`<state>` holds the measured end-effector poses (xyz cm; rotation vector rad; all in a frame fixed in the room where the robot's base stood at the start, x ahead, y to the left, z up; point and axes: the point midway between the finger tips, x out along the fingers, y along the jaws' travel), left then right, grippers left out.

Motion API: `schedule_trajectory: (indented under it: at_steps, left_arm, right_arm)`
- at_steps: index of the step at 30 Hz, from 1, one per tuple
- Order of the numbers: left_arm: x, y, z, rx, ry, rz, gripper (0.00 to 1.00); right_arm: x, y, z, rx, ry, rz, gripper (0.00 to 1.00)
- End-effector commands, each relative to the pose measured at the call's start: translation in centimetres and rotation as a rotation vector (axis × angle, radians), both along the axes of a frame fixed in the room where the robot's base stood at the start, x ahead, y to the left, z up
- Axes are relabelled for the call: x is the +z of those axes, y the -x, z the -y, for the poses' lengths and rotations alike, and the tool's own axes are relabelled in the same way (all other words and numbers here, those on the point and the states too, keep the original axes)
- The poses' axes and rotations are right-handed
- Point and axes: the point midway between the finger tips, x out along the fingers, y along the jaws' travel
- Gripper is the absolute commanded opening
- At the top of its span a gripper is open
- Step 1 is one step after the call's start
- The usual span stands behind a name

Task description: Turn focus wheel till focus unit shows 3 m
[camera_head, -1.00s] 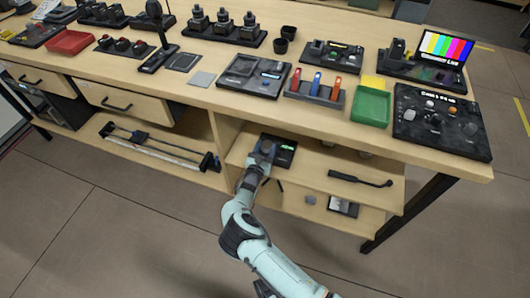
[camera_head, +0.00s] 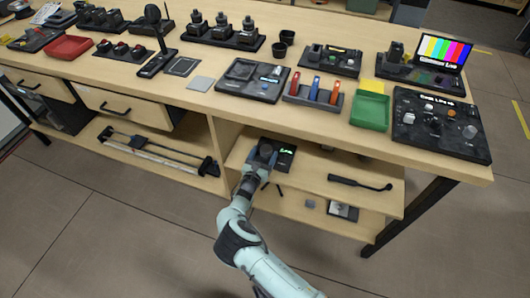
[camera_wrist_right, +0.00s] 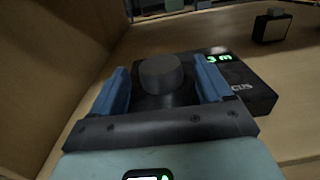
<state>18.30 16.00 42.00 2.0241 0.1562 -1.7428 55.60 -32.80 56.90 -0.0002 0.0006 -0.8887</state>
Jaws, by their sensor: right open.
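The focus unit (camera_head: 286,152) is a black box on the open shelf under the bench top. In the right wrist view its green display (camera_wrist_right: 219,59) reads "3 m", close beside the right finger, with part of the "FOCUS" lettering below. The dark grey round focus wheel (camera_wrist_right: 161,74) stands up from the unit. My right gripper (camera_wrist_right: 160,77) is open, with one blue finger on each side of the wheel and gaps visible. In the head view my right gripper (camera_head: 262,156) covers the wheel side of the unit. My left gripper is not in view.
A black handle-like tool (camera_head: 359,183) lies right of the unit on the shelf. A wooden divider (camera_head: 213,137) stands to the left. The bench top above carries a switcher panel (camera_head: 440,122), a green tray (camera_head: 370,110) and other gear.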

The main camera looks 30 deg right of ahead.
Motion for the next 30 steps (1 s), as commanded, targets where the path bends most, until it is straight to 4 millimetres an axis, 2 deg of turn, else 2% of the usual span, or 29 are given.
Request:
schedule_trajectory:
  at_steps: [9,15,21,30]
  left_arm:
    - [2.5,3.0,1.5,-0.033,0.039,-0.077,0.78]
    - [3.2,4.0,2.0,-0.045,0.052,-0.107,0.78]
    - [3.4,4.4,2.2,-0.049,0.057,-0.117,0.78]
    - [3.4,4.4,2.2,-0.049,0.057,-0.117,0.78]
  right_arm:
    - [0.3,4.4,-5.5,0.003,0.000,-0.001,0.78]
    - [0.2,6.6,-8.2,0.001,-0.001,-0.002,0.78]
    - [0.1,7.6,-9.2,-0.001,-0.001,-0.001,0.78]
    - [0.0,7.7,-9.3,-0.001,-0.001,-0.001,0.78]
